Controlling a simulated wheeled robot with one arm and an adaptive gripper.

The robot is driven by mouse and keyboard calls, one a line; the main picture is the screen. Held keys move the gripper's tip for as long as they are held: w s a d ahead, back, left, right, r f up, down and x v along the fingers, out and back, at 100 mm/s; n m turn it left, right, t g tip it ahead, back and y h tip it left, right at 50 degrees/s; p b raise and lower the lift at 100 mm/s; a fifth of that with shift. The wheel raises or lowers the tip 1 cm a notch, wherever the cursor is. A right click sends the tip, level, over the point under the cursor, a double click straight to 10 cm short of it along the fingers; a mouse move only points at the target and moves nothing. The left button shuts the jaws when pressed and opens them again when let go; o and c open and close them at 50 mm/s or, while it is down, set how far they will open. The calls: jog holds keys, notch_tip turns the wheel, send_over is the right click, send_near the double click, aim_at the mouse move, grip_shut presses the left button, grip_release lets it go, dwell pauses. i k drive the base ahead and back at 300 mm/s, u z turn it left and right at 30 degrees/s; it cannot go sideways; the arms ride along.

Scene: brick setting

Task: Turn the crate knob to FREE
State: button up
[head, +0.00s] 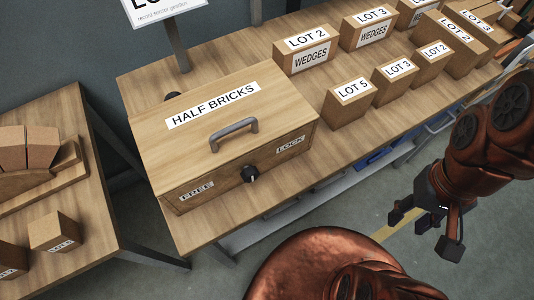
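The wooden crate (231,121), labelled HALF BRICKS, stands closed on the table, with a grey handle (233,134) on its lid. Its black knob (249,174) is on the front face, between the FREE label (196,190) on the left and the LOCK label (290,146) on the right. A small pale mark shows at the knob's lower right; which label it points to is too small to tell. My gripper (438,230) hangs at the right, well away from the crate and beyond the table's front edge. Its fingers are apart with nothing between them.
Several labelled boxes stand right of the crate, including LOT 5 (349,103) and LOT 2 WEDGES (305,52). A sign on a post (178,45) rises behind it. Another table (90,205) with bricks is at the left. The floor before the crate's front is partly clear.

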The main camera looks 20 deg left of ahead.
aim_at(249, 174)
jog(key=z, duration=0.8)
jog(key=k, duration=1.45)
jog(key=u, duration=1.95)
